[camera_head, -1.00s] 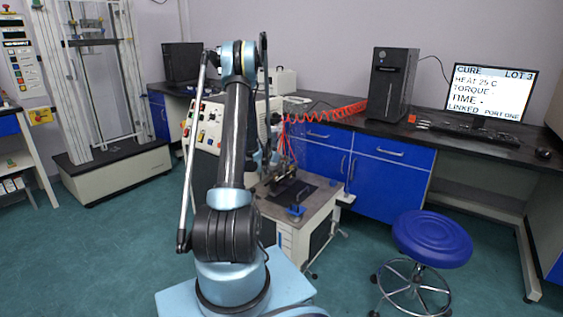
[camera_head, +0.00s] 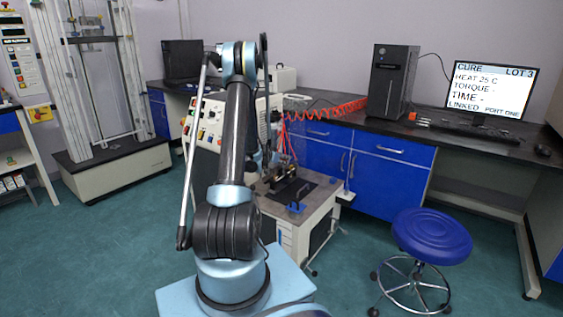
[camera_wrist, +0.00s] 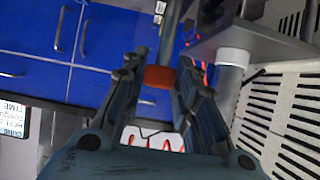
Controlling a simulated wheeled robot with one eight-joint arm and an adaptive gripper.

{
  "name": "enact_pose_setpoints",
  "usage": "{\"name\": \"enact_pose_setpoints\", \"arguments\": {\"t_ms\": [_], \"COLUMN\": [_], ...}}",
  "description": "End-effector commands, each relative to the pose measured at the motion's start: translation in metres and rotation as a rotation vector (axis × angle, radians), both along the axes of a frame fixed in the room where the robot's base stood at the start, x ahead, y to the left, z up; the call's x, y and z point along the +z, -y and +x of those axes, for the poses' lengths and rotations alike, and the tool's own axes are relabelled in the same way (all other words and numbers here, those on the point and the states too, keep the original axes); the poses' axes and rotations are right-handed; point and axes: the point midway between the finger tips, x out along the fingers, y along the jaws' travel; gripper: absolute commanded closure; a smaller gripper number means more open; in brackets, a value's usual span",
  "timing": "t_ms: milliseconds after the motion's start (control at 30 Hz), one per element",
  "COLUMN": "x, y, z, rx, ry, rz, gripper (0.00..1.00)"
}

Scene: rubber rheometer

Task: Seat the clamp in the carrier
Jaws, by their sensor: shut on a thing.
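My gripper (camera_wrist: 158,82) is shut on an orange-red piece, seemingly the clamp (camera_wrist: 158,76), which shows between the two dark fingers in the wrist view. A grey rod (camera_wrist: 170,28) runs behind or from this piece; I cannot tell whether they are joined. In the head view my own arm hides much of the work area, and I cannot make out the gripper clearly. The machine top (camera_head: 318,205) bears a dark plate and small fixtures. I cannot tell which part is the carrier.
In the wrist view, the machine's white louvred side (camera_wrist: 285,115) is close on the right and blue cabinets (camera_wrist: 110,45) lie beyond. In the head view, a red coiled hose (camera_head: 335,111) crosses the bench, and a blue stool (camera_head: 432,235) stands right on open floor.

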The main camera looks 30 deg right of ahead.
Motion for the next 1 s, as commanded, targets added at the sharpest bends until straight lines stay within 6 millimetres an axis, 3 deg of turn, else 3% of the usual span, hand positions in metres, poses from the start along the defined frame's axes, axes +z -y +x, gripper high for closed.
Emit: {"name": "enact_pose_setpoints", "arguments": {"t_ms": [33, 67, 133, 167, 567, 767, 1000], "x": [-0.001, -0.001, -0.001, -0.001, 0.001, 0.013, 0.035], "y": [0.0, 0.0, 0.0, 0.0, -0.003, -0.024, -0.061], "z": [0.0, 0.0, 0.0, 0.0, -0.001, -0.009, -0.024], "rx": [0.0, 0.0, 0.0, 0.0, 0.0, 0.002, 0.002], "ry": [0.0, 0.0, 0.0, 0.0, 0.0, 0.0, 0.0], "rz": [0.0, 0.0, 0.0, 0.0, 0.0, 0.0, 0.0], "gripper": [0.96, 0.68, 0.52, 0.49, 0.49, 0.49, 0.49]}}
